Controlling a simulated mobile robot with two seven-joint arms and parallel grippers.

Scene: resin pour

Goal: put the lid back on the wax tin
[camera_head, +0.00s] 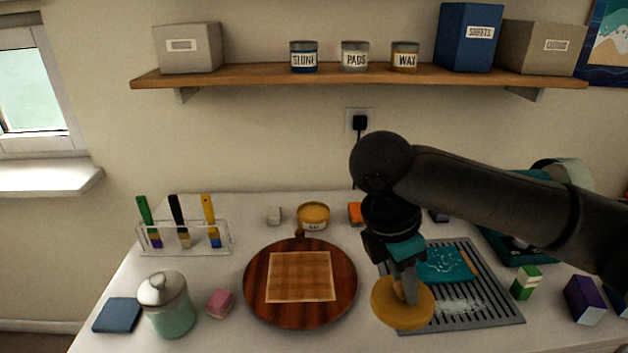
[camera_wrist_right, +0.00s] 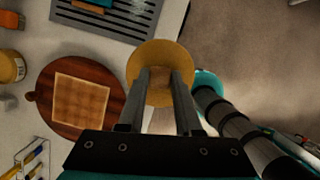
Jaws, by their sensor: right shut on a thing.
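The wax tin (camera_head: 313,217) is a small round yellow tin with a pale label. It stands upright at the back of the table, behind the round board, and shows at the left edge of the right wrist view (camera_wrist_right: 12,67). My right gripper (camera_head: 408,292) points down and is shut on a round yellow disc, which I take to be the lid (camera_head: 400,313). In the right wrist view the lid (camera_wrist_right: 160,58) sits between the fingertips. In the head view it appears in front of the drip grille, apart from the tin. My left gripper is not in view.
A round wooden board (camera_head: 260,309) with a checked square lies left of the lid. A brush rack (camera_head: 190,245), a lidded jar (camera_head: 168,305) and a pink block (camera_head: 219,303) stand left. A grey grille (camera_head: 490,312) with a teal cloth (camera_head: 445,264) lies right. An orange block (camera_head: 355,213) sits beside the tin.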

